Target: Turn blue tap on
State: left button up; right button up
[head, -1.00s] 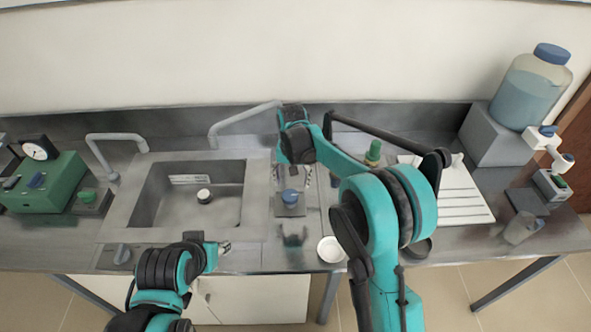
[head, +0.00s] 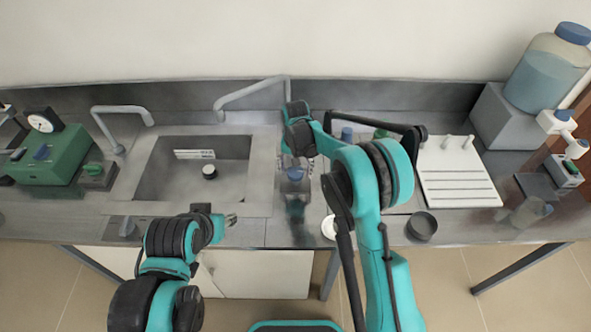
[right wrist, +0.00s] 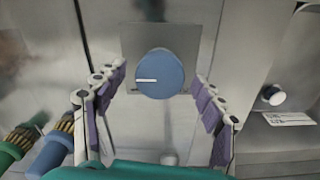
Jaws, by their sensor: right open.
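The blue tap (head: 295,174) is a round blue knob on a square grey plate, right of the sink. In the right wrist view the blue tap (right wrist: 160,80) sits between the spread fingers, with a white mark pointing left. My right gripper (head: 297,163) is open over the knob; its fingers (right wrist: 158,105) stand on either side with gaps, apart from it. My left gripper (head: 231,218) hangs by the counter's front edge, away from the tap; its finger opening is too small to make out.
The sink (head: 145,180) with a grey faucet (head: 250,93) lies left of the tap. A small white dish (head: 329,228) and a dark bowl (head: 422,226) stand to the right.

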jog(key=c, duration=1.2)
jog(key=shift+o, duration=0.2)
jog(key=shift+n, duration=0.4)
jog(key=n, duration=0.2)
jog(key=shift+n+b, duration=0.3)
jog(key=shift+n, duration=1.8)
jog(key=o, duration=1.2)
jog(key=shift+c, duration=0.2)
